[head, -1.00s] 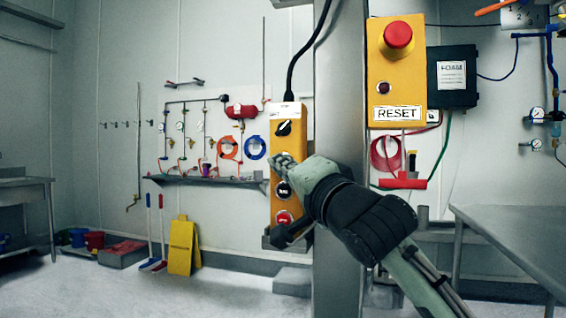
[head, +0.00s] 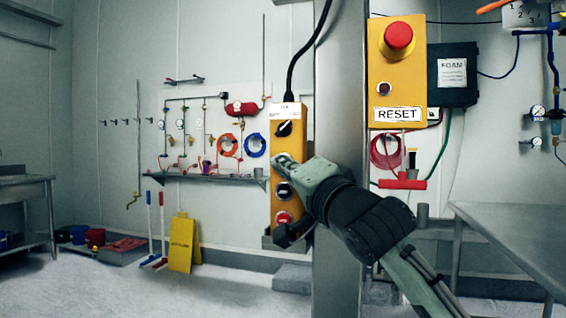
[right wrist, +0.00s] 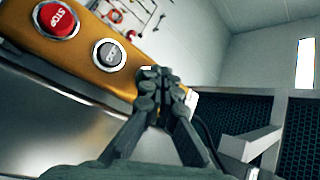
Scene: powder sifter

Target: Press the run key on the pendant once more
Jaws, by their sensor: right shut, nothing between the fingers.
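The yellow pendant (head: 289,116) hangs upright on a grey column by a black cable. It has a black selector knob (head: 284,129) near the top, a dark round button (head: 283,189) lower down and a red button (head: 283,219) below. The right wrist view shows the red STOP button (right wrist: 57,18) and a grey-ringed dark button (right wrist: 109,54) with an unclear mark. My right gripper (head: 281,160) is shut and empty, in front of the pendant between knob and dark button. It hides that stretch, and contact cannot be told. My left gripper is out of view.
A yellow box (head: 380,100) with a red mushroom button and RESET label is on the column to the right. A dark FOAM box (head: 453,75) adjoins it. A steel table (head: 520,235) stands at right. A yellow floor sign (head: 181,245) stands at left; floor before it is clear.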

